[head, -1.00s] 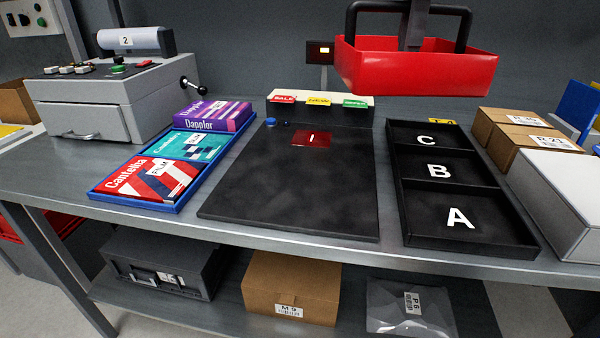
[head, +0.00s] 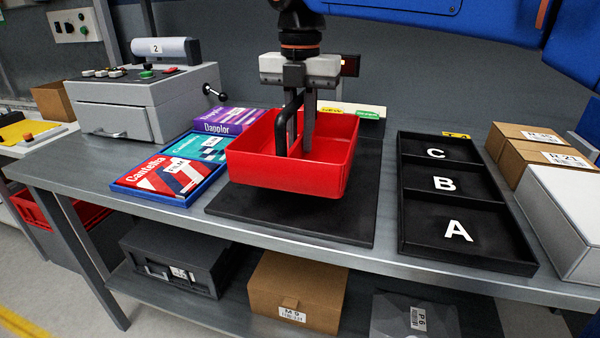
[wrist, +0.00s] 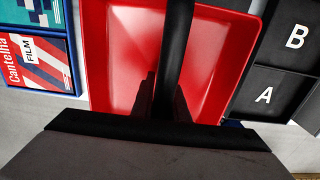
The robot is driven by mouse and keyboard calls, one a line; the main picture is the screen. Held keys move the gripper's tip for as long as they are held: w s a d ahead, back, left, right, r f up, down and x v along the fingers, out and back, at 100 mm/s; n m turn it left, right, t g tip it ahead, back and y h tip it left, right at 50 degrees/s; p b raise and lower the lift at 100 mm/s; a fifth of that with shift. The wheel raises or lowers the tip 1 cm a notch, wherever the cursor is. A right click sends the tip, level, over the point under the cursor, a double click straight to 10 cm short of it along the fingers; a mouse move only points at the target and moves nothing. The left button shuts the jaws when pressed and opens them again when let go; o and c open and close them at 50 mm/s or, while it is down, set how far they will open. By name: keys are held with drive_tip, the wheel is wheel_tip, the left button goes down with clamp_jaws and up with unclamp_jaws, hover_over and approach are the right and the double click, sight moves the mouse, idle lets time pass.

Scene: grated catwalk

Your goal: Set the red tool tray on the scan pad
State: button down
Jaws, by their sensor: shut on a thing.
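The red tool tray (head: 290,174) has a black arched handle, and my gripper (head: 296,148) is shut on that handle from above. The tray looks level and empty inside. It is over the dark scan pad (head: 330,222) in the head view, covering the pad's back and middle. A dark patch lies under the tray; I cannot tell for sure whether its base touches the pad. In the wrist view the red tray (wrist: 215,60) fills the middle, with the handle running through my gripper (wrist: 165,95).
A blue tray (head: 160,195) with flat boxes is left of the pad. A black organiser marked A, B, C (head: 460,232) is on the right, beside cartons (head: 545,155) and a white box (head: 575,220). A grey machine (head: 140,100) stands at back left.

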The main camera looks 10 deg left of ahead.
sight(300, 95)
drive_tip(key=shift+f, duration=3.3)
drive_tip(key=shift+f, duration=0.1)
drive_tip(key=c, duration=1.7)
unclamp_jaws()
drive_tip(key=shift+c, duration=0.2)
wheel_tip(300, 95, up, 12)
drive_tip(key=shift+r, duration=0.1)
